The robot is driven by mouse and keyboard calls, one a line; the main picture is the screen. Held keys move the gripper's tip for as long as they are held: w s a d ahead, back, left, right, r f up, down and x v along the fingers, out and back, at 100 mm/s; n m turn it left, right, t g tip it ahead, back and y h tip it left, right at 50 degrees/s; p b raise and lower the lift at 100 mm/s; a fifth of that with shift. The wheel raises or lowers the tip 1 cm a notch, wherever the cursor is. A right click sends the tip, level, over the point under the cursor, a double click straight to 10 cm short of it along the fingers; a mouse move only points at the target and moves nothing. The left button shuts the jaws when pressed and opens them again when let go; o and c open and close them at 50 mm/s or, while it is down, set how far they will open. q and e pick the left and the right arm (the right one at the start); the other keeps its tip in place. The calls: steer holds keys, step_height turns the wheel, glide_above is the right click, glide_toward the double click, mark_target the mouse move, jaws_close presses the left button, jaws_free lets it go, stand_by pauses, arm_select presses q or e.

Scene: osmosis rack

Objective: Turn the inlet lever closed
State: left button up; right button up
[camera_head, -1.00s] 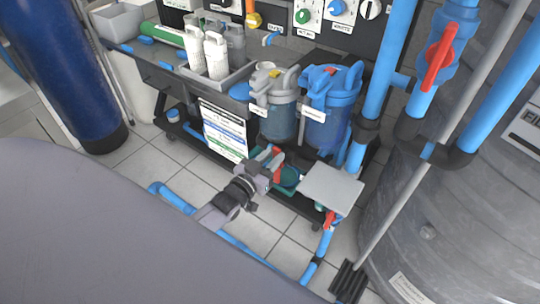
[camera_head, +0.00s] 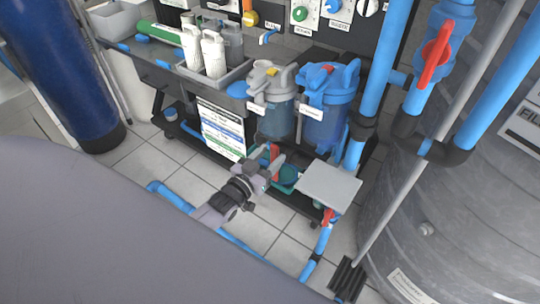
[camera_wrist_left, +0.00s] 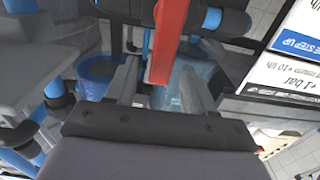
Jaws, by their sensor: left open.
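A red lever (camera_head: 275,153) stands low at the front of the black rack, beside a green pump-like part. It also shows in the left wrist view (camera_wrist_left: 167,40) as a red bar coming down from the top. My left gripper (camera_head: 268,167) is open at this lever. In the left wrist view its two fingers (camera_wrist_left: 157,85) stand on either side of the bar's lower end, with gaps visible. I cannot tell how deep the lever sits between them. The lever's pivot is hidden. My right gripper is not in view.
A grey plate (camera_head: 329,186) sits just right of the gripper, with another red lever (camera_head: 328,216) below it. A large red lever (camera_head: 437,54) is on the blue pipe at upper right. Filter housings (camera_head: 325,110) stand behind. Blue pipe (camera_head: 170,195) runs along the floor.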

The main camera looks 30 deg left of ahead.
arm_select(q)
steer(key=s+p, duration=0.1)
steer(key=s, duration=0.5)
steer(key=shift+s+a, duration=0.25)
steer(key=shift+s, duration=0.05)
steer(key=s+d+r+g+p, duration=0.3)
steer(key=s+p, duration=0.3)
steer(key=s, duration=0.2)
steer(key=s+d+r+m+g+h+p, duration=0.1)
steer(key=s+d+r+g+p, duration=0.3)
steer(key=s, duration=0.4)
steer(key=shift+s+d+g+p, duration=0.3)
steer(key=shift+s+d+p, duration=0.1)
steer(key=shift+d+p, duration=0.65)
steer(key=shift+r, duration=0.1)
steer(key=shift+c, duration=0.3)
